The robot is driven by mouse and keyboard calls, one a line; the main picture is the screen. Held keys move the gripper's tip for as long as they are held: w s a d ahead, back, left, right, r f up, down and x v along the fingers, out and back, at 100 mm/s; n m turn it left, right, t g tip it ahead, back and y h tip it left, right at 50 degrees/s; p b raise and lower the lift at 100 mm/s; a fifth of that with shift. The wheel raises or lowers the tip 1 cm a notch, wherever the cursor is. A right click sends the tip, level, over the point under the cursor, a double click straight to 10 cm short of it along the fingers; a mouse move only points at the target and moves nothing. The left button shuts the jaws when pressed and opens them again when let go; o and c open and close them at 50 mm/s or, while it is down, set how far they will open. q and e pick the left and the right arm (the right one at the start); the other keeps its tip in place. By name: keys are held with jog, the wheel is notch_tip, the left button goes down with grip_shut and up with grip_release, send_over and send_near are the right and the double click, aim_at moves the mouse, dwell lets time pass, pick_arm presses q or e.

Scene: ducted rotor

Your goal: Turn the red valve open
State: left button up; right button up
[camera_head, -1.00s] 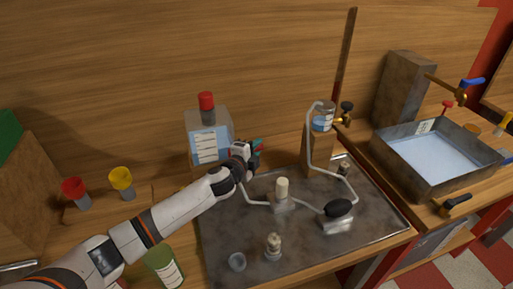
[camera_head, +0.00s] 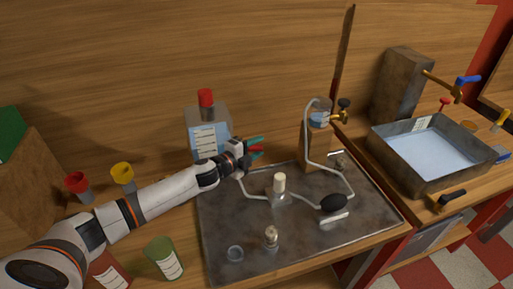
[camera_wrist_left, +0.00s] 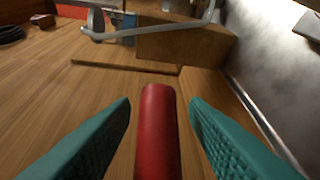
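My left gripper (camera_head: 257,148) is at the back left of the metal tray (camera_head: 228,212), just right of the clear bottle. In the left wrist view its two teal fingers (camera_wrist_left: 160,130) are open. A red, round-ended bar (camera_wrist_left: 158,130), which looks like the red valve's handle, lies between them with a gap on each side. In the head view a bit of red (camera_head: 256,150) shows between the fingers. The valve's body is hidden by the gripper. My right gripper is not in view.
A bottle with a red cap (camera_head: 206,97) stands left of the gripper. On the tray are glassware, tubing and a black bulb (camera_head: 333,202). A water basin (camera_head: 385,163) stands at right. Yellow (camera_head: 122,172) and red (camera_head: 77,182) funnels and a green cup (camera_head: 164,257) are at left.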

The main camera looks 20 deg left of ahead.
pick_arm(q)
jog(key=shift+s, duration=0.15)
jog(key=b+v, duration=0.3)
jog(key=v, duration=0.8)
jog(key=shift+s+a, duration=0.15)
jog(key=shift+s, duration=0.2)
jog(key=shift+r, duration=0.15)
